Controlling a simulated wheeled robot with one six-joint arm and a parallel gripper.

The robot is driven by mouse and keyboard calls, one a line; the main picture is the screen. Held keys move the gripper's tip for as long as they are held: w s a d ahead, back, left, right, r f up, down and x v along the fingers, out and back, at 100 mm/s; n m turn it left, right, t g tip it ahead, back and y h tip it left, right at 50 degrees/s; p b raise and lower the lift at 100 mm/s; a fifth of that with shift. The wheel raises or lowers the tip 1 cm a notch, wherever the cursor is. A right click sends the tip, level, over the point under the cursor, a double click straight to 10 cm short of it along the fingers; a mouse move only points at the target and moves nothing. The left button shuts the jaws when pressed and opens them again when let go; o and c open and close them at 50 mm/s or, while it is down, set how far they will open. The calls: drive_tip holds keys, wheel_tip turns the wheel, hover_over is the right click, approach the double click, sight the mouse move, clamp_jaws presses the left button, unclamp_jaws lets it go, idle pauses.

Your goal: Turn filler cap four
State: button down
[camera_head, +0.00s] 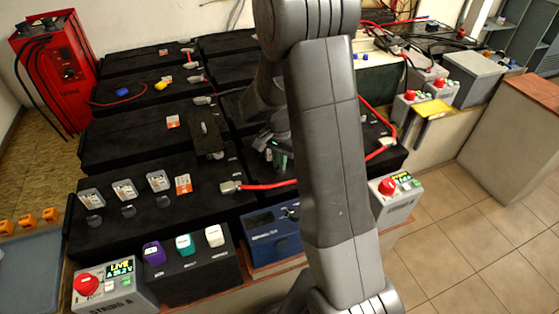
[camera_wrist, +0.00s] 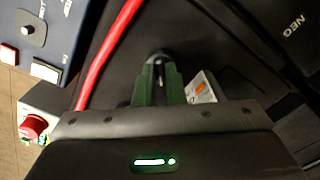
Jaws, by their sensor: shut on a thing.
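My gripper (camera_wrist: 159,70) is shut on a small dark round cap (camera_wrist: 158,55) on a black battery top, seen in the wrist view. Only the cap's rounded end shows beyond the fingers; no number on it can be read. In the head view my gripper (camera_head: 278,150) is low over the black batteries, partly behind my own arm, and the cap it holds cannot be made out. Three other dark caps, a left one (camera_head: 95,221), a middle one (camera_head: 128,211) and a right one (camera_head: 163,201), sit in a row with labels behind them on the front-left battery.
A red cable (camera_head: 270,185) crosses the batteries near my gripper; it also shows in the wrist view (camera_wrist: 104,55). An orange-and-white label (camera_wrist: 201,88) is close beside the fingers. A blue box (camera_head: 270,224) and a red-button box (camera_head: 396,198) stand in front.

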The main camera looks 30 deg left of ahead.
drive_tip(key=m, duration=0.3)
drive_tip(key=shift+m, duration=2.2)
drive_tip(key=c, duration=1.5)
unclamp_jaws()
drive_tip(key=shift+r, duration=0.1)
wheel_tip(320, 180, up, 14)
drive_tip(key=p, duration=0.1)
drive_tip(key=shift+f, duration=0.3)
wheel_tip(320, 180, down, 14)
drive_tip(key=shift+r+b, duration=0.15)
drive_tip(key=shift+b, duration=0.35)
